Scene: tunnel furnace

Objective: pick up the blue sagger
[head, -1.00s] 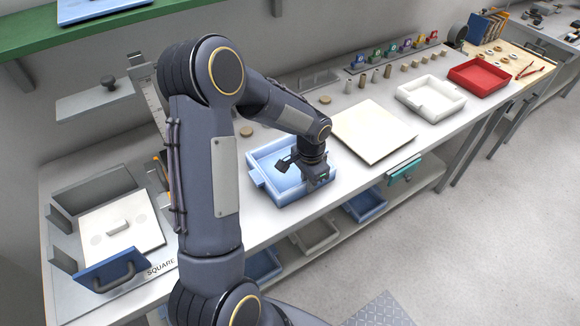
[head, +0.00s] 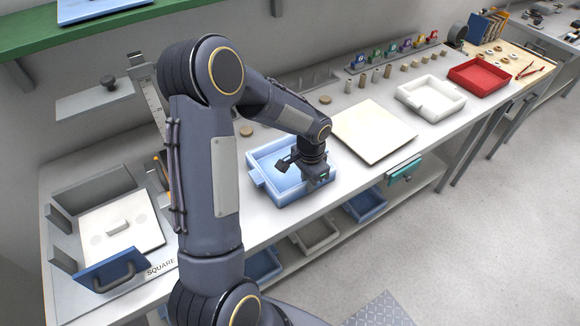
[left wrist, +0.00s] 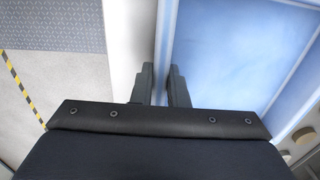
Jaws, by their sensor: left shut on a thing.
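The blue sagger (head: 262,158), a light blue open square tray, sits on the grey-white bench in the middle of the head view. My left gripper (head: 318,178) reaches down over its right front side. In the left wrist view my left gripper's fingers (left wrist: 162,85) are shut on the sagger's wall, one finger on each side of it, with the sagger's blue floor (left wrist: 225,50) to the right. The fingertips are partly hidden in the head view. My right gripper is in neither view.
A cream square plate (head: 372,131) lies just right of the sagger. A white tray (head: 431,85) and a red tray (head: 479,74) stand farther right. A furnace box with a blue door (head: 112,272) is at the left. Several small pieces line the back.

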